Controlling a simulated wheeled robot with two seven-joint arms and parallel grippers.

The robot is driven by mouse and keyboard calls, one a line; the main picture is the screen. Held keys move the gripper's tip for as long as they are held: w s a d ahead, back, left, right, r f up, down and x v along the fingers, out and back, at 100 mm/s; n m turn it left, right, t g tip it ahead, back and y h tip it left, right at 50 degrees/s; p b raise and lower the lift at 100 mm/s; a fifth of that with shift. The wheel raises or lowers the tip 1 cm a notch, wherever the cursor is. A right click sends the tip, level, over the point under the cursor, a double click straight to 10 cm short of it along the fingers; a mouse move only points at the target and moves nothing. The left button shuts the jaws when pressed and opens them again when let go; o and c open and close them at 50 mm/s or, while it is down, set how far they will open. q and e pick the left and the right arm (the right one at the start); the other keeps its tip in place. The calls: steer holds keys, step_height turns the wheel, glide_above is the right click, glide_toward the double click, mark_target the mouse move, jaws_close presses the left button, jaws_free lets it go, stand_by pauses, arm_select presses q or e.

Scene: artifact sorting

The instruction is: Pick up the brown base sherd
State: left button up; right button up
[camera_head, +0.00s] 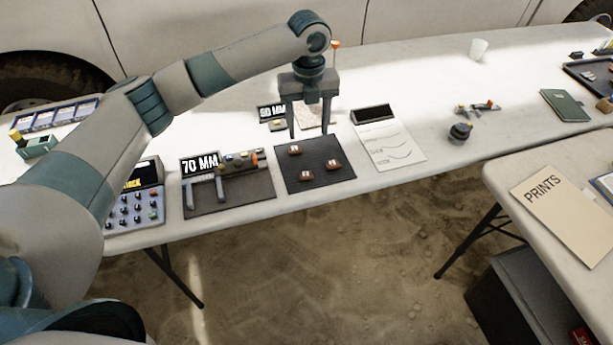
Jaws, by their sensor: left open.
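Three small brown sherds with pale labels lie apart on a dark mat (317,182): a far one (294,150), a near one (306,175) and a right one (333,165). I cannot tell which is the base sherd. My left gripper (309,134) points down with its two fingers apart, empty, over the mat's far edge. Its left fingertip shows just behind the far sherd in the picture. My right gripper is not in view.
A "70 MM" sign (200,164) and a dark tray with a caliper-like tool (230,192) stand left of the mat. A paper sheet (392,147) lies right of it.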

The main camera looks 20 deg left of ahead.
arm_select(q)
steer(key=p, duration=0.2)
glide_above(306, 177)
step_height(306, 177, down, 7)
steer(key=f, duration=0.3)
steer(key=f+p, duration=0.1)
steer(key=shift+d+f, duration=0.3)
steer(key=shift+f, duration=0.3)
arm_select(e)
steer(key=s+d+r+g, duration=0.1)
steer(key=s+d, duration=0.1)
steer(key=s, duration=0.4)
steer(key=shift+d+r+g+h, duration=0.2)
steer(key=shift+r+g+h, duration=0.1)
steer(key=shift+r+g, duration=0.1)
arm_select(q)
steer(key=shift+s+f+p, duration=0.1)
steer(key=shift+f+p, duration=0.15)
steer(key=shift+p, duration=0.15)
step_height(306, 177, down, 4)
steer(key=shift+s+a+p, duration=0.1)
steer(key=shift+s+p, duration=0.05)
steer(key=shift+p, duration=0.7)
steer(key=shift+f, duration=0.35)
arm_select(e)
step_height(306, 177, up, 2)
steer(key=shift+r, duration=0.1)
arm_select(q)
steer(key=shift+c, duration=0.3)
steer(key=c, duration=1.1)
